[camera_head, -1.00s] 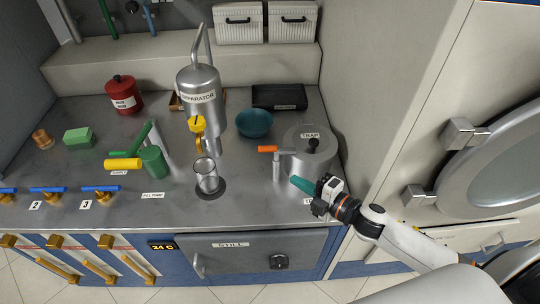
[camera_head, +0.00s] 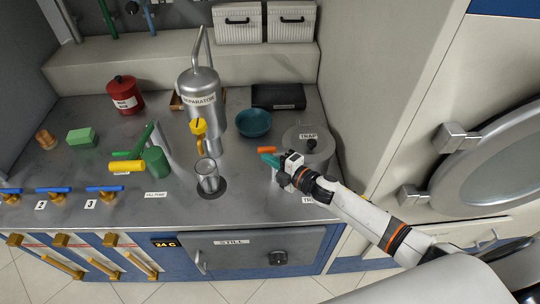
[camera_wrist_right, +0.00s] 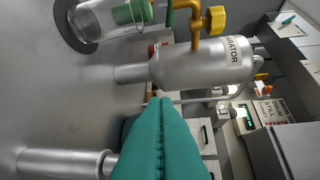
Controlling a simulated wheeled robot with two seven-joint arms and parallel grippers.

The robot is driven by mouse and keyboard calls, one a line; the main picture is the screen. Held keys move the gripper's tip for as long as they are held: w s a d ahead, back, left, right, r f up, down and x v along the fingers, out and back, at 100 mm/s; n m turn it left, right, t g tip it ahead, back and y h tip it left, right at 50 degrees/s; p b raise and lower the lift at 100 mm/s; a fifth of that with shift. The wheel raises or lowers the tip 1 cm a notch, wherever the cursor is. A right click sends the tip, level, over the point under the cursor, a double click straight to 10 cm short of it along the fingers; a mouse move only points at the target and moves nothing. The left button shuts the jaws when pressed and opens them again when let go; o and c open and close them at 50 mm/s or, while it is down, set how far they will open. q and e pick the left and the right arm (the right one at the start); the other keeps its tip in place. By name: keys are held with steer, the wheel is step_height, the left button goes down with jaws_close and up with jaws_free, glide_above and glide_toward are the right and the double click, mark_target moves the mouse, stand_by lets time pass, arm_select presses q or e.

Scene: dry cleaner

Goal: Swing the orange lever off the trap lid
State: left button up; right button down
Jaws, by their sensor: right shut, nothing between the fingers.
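The orange lever (camera_head: 266,150) points left from the trap, over the counter. Its orange grip shows, but my right gripper and wrist hide most of its post. The round metal trap (camera_head: 318,158) stands at the counter's right end, with a black knob on its lid. My right gripper (camera_head: 268,159) has teal fingers, shut and empty, just in front of the orange grip; I cannot tell if they touch. The shut fingers (camera_wrist_right: 160,120) also fill the lower middle of the right wrist view, where the orange grip does not show. My left gripper is out of view.
The metal separator (camera_head: 201,100) with its yellow valve and a glass cylinder (camera_head: 209,178) stand left of my gripper. A teal bowl (camera_head: 254,122) and a black tray (camera_head: 278,96) lie behind. A wall borders the trap's right side.

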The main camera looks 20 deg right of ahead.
steer(key=shift+w+d, duration=0.1)
steer(key=shift+w, duration=0.3)
